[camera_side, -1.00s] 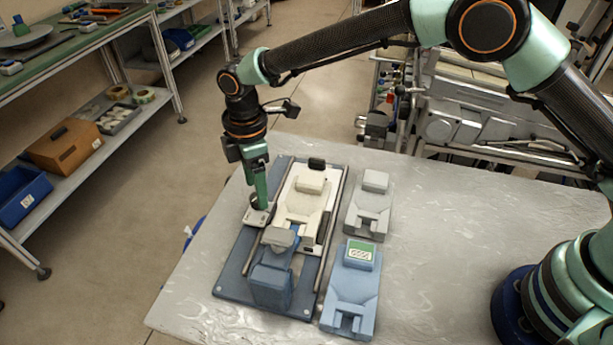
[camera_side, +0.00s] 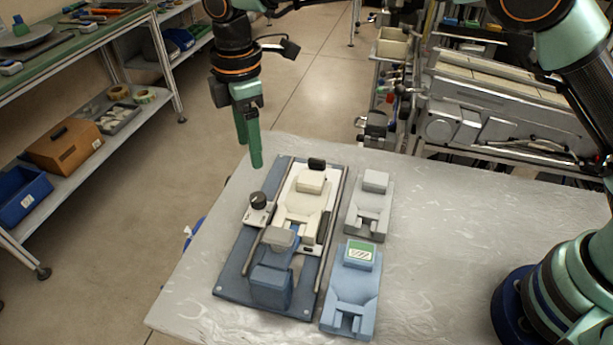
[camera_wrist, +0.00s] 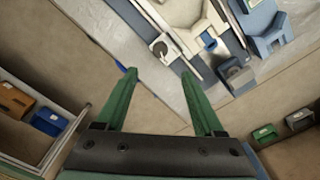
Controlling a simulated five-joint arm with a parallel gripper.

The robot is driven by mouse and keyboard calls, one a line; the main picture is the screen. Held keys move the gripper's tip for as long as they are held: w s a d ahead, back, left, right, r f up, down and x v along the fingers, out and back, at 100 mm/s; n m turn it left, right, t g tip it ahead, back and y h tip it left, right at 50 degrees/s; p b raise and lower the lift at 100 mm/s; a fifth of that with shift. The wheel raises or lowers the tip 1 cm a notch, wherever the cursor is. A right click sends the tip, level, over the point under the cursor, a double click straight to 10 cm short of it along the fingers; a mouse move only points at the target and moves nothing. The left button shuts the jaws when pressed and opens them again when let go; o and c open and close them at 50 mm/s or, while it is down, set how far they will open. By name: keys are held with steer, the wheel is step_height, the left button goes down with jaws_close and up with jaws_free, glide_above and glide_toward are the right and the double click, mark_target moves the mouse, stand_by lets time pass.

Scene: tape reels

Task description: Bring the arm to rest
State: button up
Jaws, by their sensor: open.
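My gripper (camera_side: 249,138) is open and empty, with its green fingers pointing down, in the air above the far left edge of the table. In the wrist view its two fingers (camera_wrist: 158,100) stand wide apart with nothing between them. Below it, the blue base plate (camera_side: 232,282) lies on the table. On the plate are a white block (camera_side: 303,207), a blue block (camera_side: 270,286), and a small grey piece with a black round knob (camera_side: 258,200) at the left side. The knob is clear of my fingers.
A grey block (camera_side: 369,206) and a light blue block with a green label (camera_side: 350,300) stand right of the plate on the grey table (camera_side: 450,220). Shelves with a blue bin (camera_side: 22,195) and a brown box (camera_side: 66,147) are at left.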

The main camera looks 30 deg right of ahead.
steer(key=s+d+r+m+t, duration=0.15)
steer(key=d+r+m, duration=0.3)
steer(key=d, duration=0.45)
steer(key=s+d+r+m+t, duration=0.1)
steer(key=s+d+r+m, duration=0.1)
steer(key=d+r+m, duration=0.35)
steer(key=s+d+m+t, duration=0.1)
steer(key=s+d+m, duration=0.2)
steer(key=s+d, duration=0.3)
steer(key=s+d+f+m+t, duration=0.1)
steer(key=s+d+m, duration=0.3)
steer(key=d, duration=0.6)
steer(key=shift+s+d+f+m+t, duration=0.25)
steer(key=shift+s+t, duration=0.3)
steer(key=shift+s, duration=0.55)
